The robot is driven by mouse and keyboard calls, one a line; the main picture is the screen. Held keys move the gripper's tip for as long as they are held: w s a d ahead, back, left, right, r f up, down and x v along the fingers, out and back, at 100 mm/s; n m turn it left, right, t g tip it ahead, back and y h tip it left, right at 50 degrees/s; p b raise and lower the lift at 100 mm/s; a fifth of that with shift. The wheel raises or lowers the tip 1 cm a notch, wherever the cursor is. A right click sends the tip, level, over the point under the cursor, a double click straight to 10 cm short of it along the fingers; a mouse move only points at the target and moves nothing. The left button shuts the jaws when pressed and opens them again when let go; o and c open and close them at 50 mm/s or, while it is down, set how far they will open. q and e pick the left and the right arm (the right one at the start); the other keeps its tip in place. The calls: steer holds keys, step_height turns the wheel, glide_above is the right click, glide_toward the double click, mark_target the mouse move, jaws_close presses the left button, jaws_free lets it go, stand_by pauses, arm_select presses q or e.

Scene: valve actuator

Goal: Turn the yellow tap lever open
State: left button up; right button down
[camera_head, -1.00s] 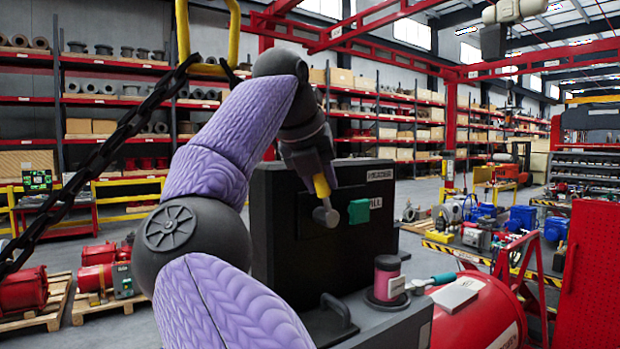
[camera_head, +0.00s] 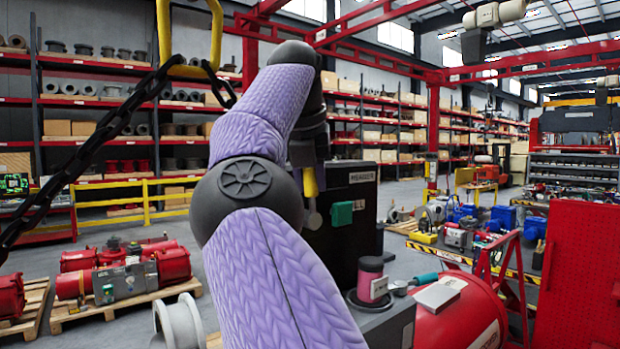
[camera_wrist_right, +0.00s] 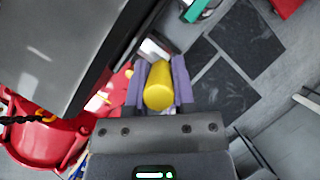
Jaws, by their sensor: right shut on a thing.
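The yellow tap lever (camera_head: 310,182) stands near upright on the front of the dark machine box (camera_head: 345,240), left of a green block (camera_head: 341,214). My right gripper (camera_head: 308,168) reaches it from above, and my purple arm hides much of the box. In the right wrist view, the lever's rounded yellow end (camera_wrist_right: 158,88) sits between the two fingers of the right gripper (camera_wrist_right: 159,82), which is shut on it. The lever's pivot is mostly hidden there. My left gripper is not in view.
A red tank (camera_head: 465,310) lies at the lower right, with a pink cylinder (camera_head: 370,279) beside it. A dark chain (camera_head: 100,145) hangs at the left. Red motors on pallets (camera_head: 125,280) stand on the floor at the left, with shelves behind.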

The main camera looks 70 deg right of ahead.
steer(key=shift+c, duration=2.3)
jaws_free()
steer(key=shift+r, duration=0.1)
steer(key=s+a+r+b, duration=0.2)
steer(key=a+r+b, duration=0.2)
steer(key=a, duration=1)
steer(key=shift+r, duration=0.15)
